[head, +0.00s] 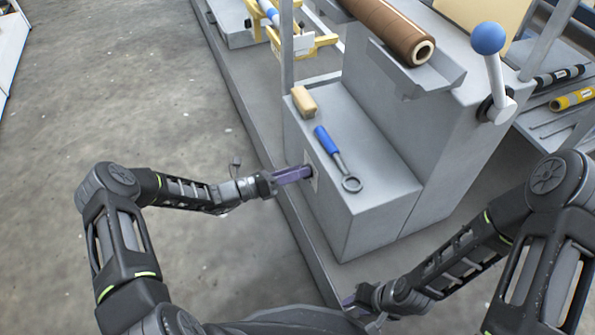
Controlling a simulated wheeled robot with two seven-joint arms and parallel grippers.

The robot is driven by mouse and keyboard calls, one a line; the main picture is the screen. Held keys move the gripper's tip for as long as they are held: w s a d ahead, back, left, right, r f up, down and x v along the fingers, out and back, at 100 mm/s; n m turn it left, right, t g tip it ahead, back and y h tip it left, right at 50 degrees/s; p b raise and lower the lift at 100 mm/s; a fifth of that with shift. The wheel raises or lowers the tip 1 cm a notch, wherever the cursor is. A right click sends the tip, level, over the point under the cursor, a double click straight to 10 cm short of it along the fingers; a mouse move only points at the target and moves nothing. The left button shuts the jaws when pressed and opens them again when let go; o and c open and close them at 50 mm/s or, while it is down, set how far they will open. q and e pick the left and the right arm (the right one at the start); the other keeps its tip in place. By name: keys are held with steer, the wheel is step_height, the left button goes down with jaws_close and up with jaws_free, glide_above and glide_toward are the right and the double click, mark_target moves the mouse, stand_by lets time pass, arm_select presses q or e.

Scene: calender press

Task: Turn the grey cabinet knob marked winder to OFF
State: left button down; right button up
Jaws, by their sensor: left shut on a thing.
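The grey cabinet (375,205) stands right of centre in the head view. Its left face carries a light plate (311,180), seen at a steep angle. My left gripper (306,172) reaches this face from the left, with its purple fingers at the plate. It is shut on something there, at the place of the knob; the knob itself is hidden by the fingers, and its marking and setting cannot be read. My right gripper (350,300) is low at the bottom centre, away from the cabinet face. Its fingers are too small and partly covered to tell their state.
On the cabinet top lie a tan block (304,102) and a blue-handled ring wrench (337,157). A brown roll (392,30) and a blue-ball lever (489,58) are on the machine behind. The floor (130,90) at left is clear.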

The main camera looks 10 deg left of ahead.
arm_select(q)
steer(key=shift+f+n, duration=0.1)
steer(key=shift+n, duration=0.5)
steer(key=c, duration=0.9)
jaws_free()
steer(key=shift+c, duration=0.2)
steer(key=p+v, duration=0.1)
steer(key=v, duration=0.7)
steer(key=shift+p, duration=0.3)
